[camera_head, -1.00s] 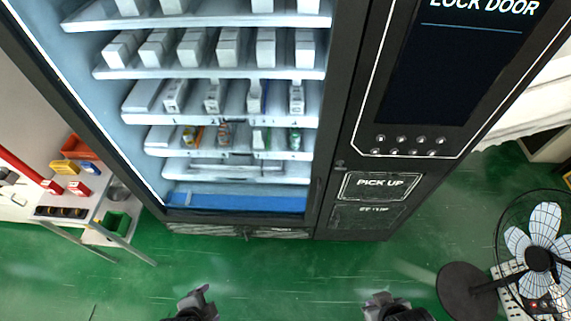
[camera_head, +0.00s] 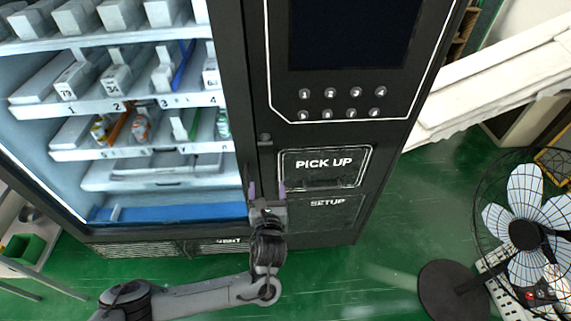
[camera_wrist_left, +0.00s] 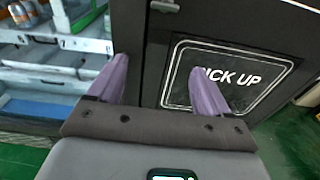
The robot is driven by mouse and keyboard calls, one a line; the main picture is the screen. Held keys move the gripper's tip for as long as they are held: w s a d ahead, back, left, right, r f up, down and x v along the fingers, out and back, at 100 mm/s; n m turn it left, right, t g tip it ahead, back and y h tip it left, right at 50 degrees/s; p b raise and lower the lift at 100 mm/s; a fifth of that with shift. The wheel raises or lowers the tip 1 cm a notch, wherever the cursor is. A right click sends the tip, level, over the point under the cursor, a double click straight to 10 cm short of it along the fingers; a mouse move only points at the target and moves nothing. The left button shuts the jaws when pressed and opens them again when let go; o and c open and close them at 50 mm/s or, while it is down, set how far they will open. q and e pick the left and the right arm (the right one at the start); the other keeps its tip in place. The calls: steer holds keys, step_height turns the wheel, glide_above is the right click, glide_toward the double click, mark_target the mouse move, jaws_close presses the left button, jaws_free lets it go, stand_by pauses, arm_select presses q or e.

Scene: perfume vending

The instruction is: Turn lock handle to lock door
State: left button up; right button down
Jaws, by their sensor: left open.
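The vending machine's glass door (camera_head: 150,130) shows at the left in the head view and looks closed. A small grey lock piece (camera_head: 264,138) sits on the black frame between the door and the PICK UP panel. It also shows at the top edge of the left wrist view (camera_wrist_left: 165,6). My left gripper (camera_head: 267,190) is open and empty, in front of the frame below the lock piece. Its purple fingers (camera_wrist_left: 158,68) point up toward the machine, apart from the lock piece. My right gripper is out of view.
The PICK UP panel (camera_head: 325,167) is just right of my left gripper, with several round buttons (camera_head: 341,105) above it. A fan (camera_head: 525,235) stands at the right. Green floor (camera_head: 370,290) is clear between the machine and the fan.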

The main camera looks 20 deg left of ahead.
mark_target(265, 145)
arm_select(q)
steer(key=shift+t, duration=0.5)
steer(key=w+a+r+b, duration=0.1)
steer(key=w, duration=0.3)
steer(key=w+a+r+b, duration=0.1)
steer(key=w+a, duration=0.1)
steer(key=w, duration=0.2)
steer(key=w+a+r+b, duration=0.1)
steer(key=w, duration=0.3)
steer(key=shift+w+a+r+b, duration=0.15)
steer(key=shift+w+r+b, duration=0.15)
steer(key=shift+r+b, duration=0.1)
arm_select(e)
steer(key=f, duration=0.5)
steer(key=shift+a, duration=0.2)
